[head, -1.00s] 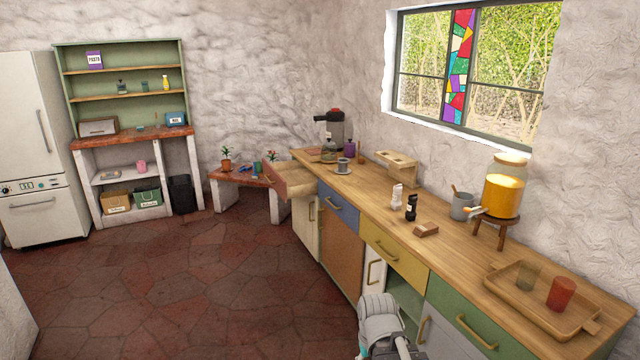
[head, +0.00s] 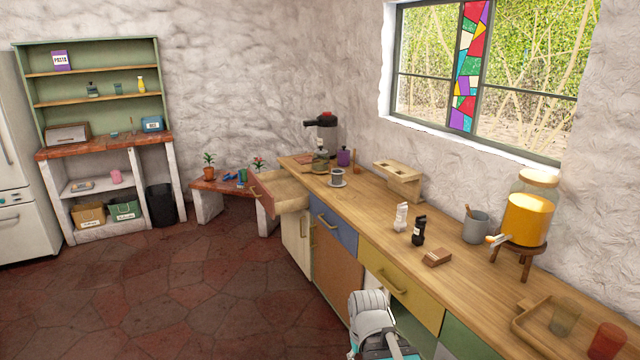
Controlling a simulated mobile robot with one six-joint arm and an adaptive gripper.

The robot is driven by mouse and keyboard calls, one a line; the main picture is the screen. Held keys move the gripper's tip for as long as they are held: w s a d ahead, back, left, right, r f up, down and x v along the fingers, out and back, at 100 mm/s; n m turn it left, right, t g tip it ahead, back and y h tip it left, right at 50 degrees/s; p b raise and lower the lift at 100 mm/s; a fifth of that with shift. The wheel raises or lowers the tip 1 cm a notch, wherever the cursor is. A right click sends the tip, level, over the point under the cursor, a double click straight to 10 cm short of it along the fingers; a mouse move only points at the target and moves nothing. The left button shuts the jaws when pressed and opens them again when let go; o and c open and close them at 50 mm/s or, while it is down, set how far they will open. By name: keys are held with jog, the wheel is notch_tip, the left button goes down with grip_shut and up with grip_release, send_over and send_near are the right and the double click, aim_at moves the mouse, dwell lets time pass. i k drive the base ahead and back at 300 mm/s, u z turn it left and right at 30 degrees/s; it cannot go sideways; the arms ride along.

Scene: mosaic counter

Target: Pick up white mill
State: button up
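The white mill (head: 401,217) stands upright on the wooden counter (head: 362,218), just left of and behind a black mill (head: 418,231). A small gap separates the two. Part of my arm shows at the bottom middle of the head view, in front of the counter's drawers. The fingertips of my gripper cannot be made out, so its opening is not shown. Nothing touches the white mill.
A brown block (head: 437,257) lies just right of the mills. A grey mug (head: 476,227), a juice dispenser (head: 527,222) and a tray (head: 524,322) stand further right. A wooden box (head: 398,183) is behind. An open drawer (head: 279,191) juts out at the far left end.

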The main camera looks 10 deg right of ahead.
aim_at(400, 224)
jog(key=u, duration=0.05)
jog(key=i, duration=0.9)
jog(key=z, duration=2.7)
jog(key=i, duration=0.3)
jog(key=u, duration=0.1)
